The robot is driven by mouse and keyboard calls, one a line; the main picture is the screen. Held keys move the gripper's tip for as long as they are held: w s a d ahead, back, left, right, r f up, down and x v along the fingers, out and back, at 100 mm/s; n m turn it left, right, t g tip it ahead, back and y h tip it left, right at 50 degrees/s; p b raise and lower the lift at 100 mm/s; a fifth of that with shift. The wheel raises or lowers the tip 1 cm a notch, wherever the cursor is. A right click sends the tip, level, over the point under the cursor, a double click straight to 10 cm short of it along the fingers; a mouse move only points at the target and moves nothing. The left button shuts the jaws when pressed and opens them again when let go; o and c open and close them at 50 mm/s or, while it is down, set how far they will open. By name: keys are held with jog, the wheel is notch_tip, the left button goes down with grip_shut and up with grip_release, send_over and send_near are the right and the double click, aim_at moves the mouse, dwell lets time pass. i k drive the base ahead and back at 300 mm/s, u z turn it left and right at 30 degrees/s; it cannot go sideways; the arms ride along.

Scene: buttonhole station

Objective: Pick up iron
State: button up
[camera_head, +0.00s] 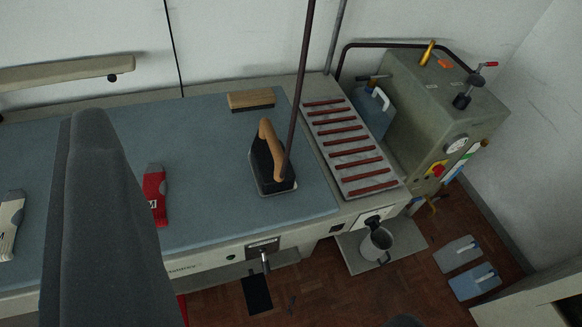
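The iron (272,161) stands on the blue-grey padded board (215,140), near its right end. It has a dark body, a pale base edge and a curved wooden handle on top. A dark rod or cable rises from beside the handle and runs up past the top of the picture. Nothing holds the iron. A large dark grey rounded part of mine (100,215) fills the left foreground, well apart from the iron, and hides some of the board. No gripper fingertips can be made out.
A wooden-backed brush (251,100) lies behind the iron. Right of it is a rack with red bars (350,147), then a boiler box (440,95). A metal jug (377,244) sits below the front edge.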

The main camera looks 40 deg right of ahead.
aim_at(266, 155)
jog(key=u, duration=0.15)
jog(key=i, duration=0.9)
jog(key=z, duration=0.05)
